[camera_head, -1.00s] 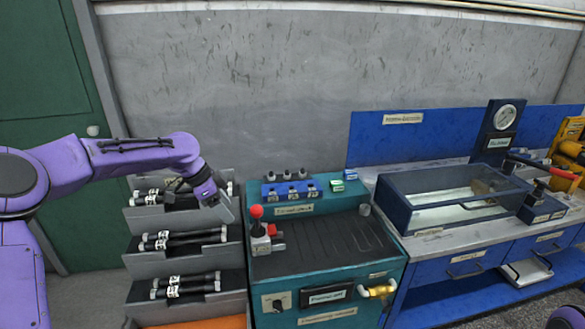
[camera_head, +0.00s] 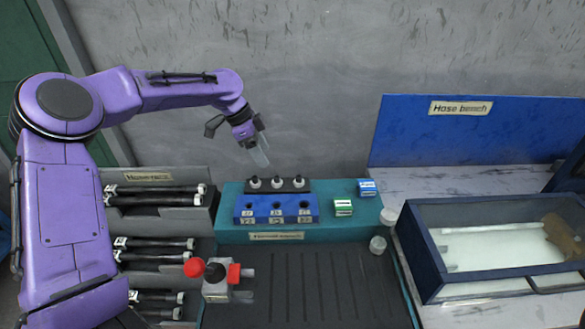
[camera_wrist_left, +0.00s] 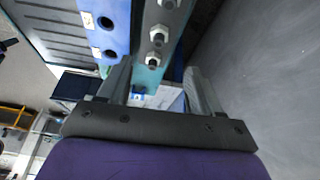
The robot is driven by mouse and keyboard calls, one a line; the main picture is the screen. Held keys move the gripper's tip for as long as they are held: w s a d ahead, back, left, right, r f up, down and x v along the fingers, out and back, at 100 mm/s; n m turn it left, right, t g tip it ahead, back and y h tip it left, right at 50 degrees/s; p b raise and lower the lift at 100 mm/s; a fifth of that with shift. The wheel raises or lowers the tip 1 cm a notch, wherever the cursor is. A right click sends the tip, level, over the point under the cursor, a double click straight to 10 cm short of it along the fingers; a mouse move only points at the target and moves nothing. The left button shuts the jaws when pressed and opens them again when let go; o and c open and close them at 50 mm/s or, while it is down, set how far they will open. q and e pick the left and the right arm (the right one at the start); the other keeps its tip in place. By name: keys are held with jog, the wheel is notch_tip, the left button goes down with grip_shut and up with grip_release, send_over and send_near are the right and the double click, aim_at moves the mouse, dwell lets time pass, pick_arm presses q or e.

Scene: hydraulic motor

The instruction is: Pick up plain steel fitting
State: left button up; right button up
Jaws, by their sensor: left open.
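Several small steel fittings stand upright in a row on a dark rack at the back of the teal bench: a left one (camera_head: 255,182), a middle one (camera_head: 277,182) and a right one (camera_head: 299,182). I cannot tell which is the plain one. They also show in the left wrist view, where hex nuts such as the middle one (camera_wrist_left: 158,34) sit on the grey rack strip (camera_wrist_left: 172,14). My left gripper (camera_head: 260,156) is above and behind the left end of the row, tilted, open and empty. In the wrist view its fingers (camera_wrist_left: 160,82) are spread. My right gripper is out of view.
A blue block with holes (camera_head: 276,209) stands in front of the fittings. A green box (camera_head: 343,207) and a blue box (camera_head: 367,188) lie to the right. A red-knobbed lever (camera_head: 194,268) stands at front left. The wall is close behind.

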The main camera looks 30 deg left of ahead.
aim_at(275, 177)
pick_arm(q)
jog(key=f, duration=0.1)
jog(key=d+f, duration=0.1)
jog(key=s+d+f+p, duration=0.1)
jog(key=f, duration=0.1)
jog(key=w+f, duration=0.2)
jog(key=f, duration=0.1)
jog(key=w+d+f+p, duration=0.1)
jog(key=f, duration=0.1)
jog(key=shift+w+f, duration=0.1)
jog(key=shift+f, duration=0.15)
jog(key=shift+s+r, duration=0.3)
jog(key=shift+s, duration=0.2)
jog(key=c, duration=0.5)
jog(key=shift+w, duration=0.1)
grip_shut()
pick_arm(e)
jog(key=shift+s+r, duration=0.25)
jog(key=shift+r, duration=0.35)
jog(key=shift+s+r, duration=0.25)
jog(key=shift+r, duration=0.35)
